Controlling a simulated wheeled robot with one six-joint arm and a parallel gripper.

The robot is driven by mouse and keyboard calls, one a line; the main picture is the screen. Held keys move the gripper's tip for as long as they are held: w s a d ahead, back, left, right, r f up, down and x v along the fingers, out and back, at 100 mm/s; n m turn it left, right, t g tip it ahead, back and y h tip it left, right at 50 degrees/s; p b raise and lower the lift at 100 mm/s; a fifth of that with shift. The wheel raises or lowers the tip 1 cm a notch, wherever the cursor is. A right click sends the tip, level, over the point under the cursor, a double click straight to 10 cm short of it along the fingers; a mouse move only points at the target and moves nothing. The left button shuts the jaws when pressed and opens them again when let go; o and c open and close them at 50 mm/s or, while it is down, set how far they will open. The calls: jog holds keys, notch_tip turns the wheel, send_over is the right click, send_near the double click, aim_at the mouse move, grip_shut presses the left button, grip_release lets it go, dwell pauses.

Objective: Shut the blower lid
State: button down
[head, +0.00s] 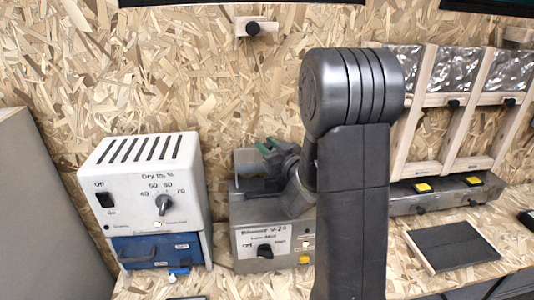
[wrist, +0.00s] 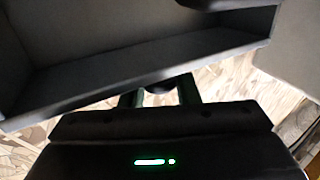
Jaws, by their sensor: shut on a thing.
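The blower (head: 272,246) is a grey metal box on the bench, with a dark knob and small yellow and white buttons on its front. A grey raised part (head: 245,160) stands at its back left and looks like the lid, tilted up; my arm hides much of it. My gripper (head: 265,146), with green fingers, is at the upper edge of this part. In the wrist view my gripper (wrist: 157,92) is shut on a dark rounded knob (wrist: 158,87), at the edge of a large grey panel (wrist: 130,52), likely the lid. The lid's hinge is hidden.
A white and blue dryer box (head: 148,180) stands close on the left. On the right are a wooden frame with foil panels (head: 450,100), a grey strip with yellow switches (head: 445,192) and a dark board (head: 452,245). A chipboard wall rises behind.

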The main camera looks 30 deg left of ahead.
jog(key=shift+s+d+f+n+y+b, duration=0.15)
jog(key=shift+s+d+n+y+b, duration=0.5)
jog(key=shift+b, duration=2.3)
jog(key=shift+s+d+r+b, duration=0.1)
jog(key=shift+s+r+b, duration=0.1)
jog(key=shift+b, duration=0.25)
jog(key=c, duration=1.1)
grip_release()
jog(key=shift+d+f, duration=0.1)
jog(key=shift+d, duration=0.1)
jog(key=v, duration=0.4)
jog(key=r+b+v, duration=0.1)
jog(key=v, duration=0.3)
jog(key=r+b+v, duration=0.1)
jog(key=v, duration=0.3)
jog(key=shift+s+d+r, duration=0.1)
jog(key=shift+s+d, duration=0.2)
jog(key=shift+d, duration=0.1)
